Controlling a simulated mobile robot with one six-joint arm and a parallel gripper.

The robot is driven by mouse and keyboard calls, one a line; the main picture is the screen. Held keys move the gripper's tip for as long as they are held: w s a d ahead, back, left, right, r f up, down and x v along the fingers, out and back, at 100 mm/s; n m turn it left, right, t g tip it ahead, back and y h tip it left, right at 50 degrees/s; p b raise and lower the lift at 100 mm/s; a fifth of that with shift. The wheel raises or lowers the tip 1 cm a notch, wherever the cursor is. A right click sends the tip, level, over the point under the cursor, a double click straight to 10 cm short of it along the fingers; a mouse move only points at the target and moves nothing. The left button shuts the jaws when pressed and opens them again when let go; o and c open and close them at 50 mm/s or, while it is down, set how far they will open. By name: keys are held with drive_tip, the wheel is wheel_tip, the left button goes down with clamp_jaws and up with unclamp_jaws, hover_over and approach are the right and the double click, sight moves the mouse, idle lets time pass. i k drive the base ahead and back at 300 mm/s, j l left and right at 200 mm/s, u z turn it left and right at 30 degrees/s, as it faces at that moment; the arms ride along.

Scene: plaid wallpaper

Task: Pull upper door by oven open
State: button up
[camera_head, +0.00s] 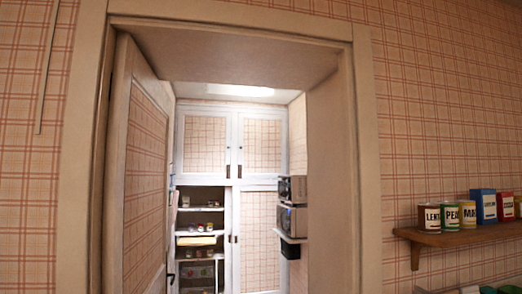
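Through an open doorway I see a white-framed cupboard with plaid panels. Its upper left door (205,147) and upper right door (262,147) both look shut, with dark handles near the middle seam. Two stacked oven-like appliances (292,205) stand on the right, beside the cupboard. The upper right door is the upper one closer to them. Below it is a lower right door (259,240), also shut. My gripper is not in view.
A plaid door (145,180) stands open inward on the left of the doorway frame (365,150). Open shelves (200,225) with small items show at the cupboard's lower left. A wall shelf (462,235) with cans and boxes juts out at the right. The opening between is clear.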

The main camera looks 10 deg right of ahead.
sight(262, 148)
drive_tip(key=i+z, duration=0.1)
drive_tip(key=i, duration=4.2)
